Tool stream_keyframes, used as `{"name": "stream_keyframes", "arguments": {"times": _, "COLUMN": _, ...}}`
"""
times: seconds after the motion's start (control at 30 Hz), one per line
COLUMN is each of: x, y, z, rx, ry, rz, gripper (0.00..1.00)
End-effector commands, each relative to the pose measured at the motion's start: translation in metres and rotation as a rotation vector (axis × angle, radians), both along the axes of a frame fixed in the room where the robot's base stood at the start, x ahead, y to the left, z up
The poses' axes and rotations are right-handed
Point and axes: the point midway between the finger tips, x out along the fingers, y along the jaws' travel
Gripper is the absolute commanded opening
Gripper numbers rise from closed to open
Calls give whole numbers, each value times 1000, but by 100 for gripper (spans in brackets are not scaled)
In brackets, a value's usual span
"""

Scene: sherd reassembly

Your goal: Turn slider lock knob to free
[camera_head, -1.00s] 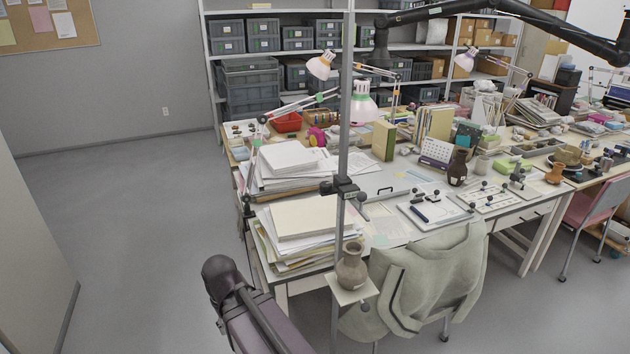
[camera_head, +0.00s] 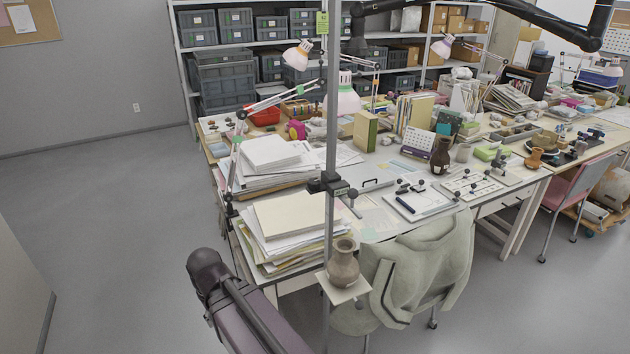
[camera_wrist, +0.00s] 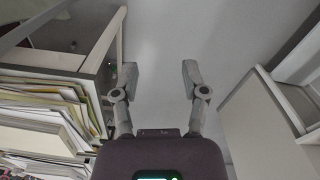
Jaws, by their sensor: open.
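A grey vertical pole (camera_head: 332,110) stands at the near edge of the cluttered table. A dark slider clamp (camera_head: 328,185) sits around it at about table height. A dark round knob (camera_head: 353,192) sticks out to the clamp's right; its turn position is too small to read. Lower on the pole, a small pale platform (camera_head: 335,292) carries a brown vase (camera_head: 343,264). My gripper (camera_wrist: 160,78) is open and empty in the wrist view, its two fingers apart over bare floor. The knob is not visible in the wrist view.
Paper stacks (camera_head: 286,225) lie left of the pole, also close at left in the wrist view (camera_wrist: 45,120). A chair with a grey-green garment (camera_head: 420,265) stands right of the pole. A pale cabinet (camera_wrist: 265,125) is at the wrist view's right. Floor (camera_head: 110,220) is free at left.

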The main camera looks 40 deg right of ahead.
Motion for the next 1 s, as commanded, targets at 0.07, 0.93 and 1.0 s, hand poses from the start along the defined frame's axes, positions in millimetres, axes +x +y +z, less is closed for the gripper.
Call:
{"name": "stream_keyframes", "arguments": {"times": 0.07, "x": 0, "y": 0, "z": 0, "rx": 0, "ry": 0, "rz": 0, "gripper": 72}}
{"name": "stream_keyframes", "arguments": {"times": 0.93, "x": 71, "y": -136, "z": 131, "rx": -635, "ry": -99, "rz": -965, "gripper": 84}}
{"name": "stream_keyframes", "arguments": {"times": 1.0, "x": 78, "y": -153, "z": 150, "rx": -714, "ry": -152, "rz": -1082, "gripper": 84}}
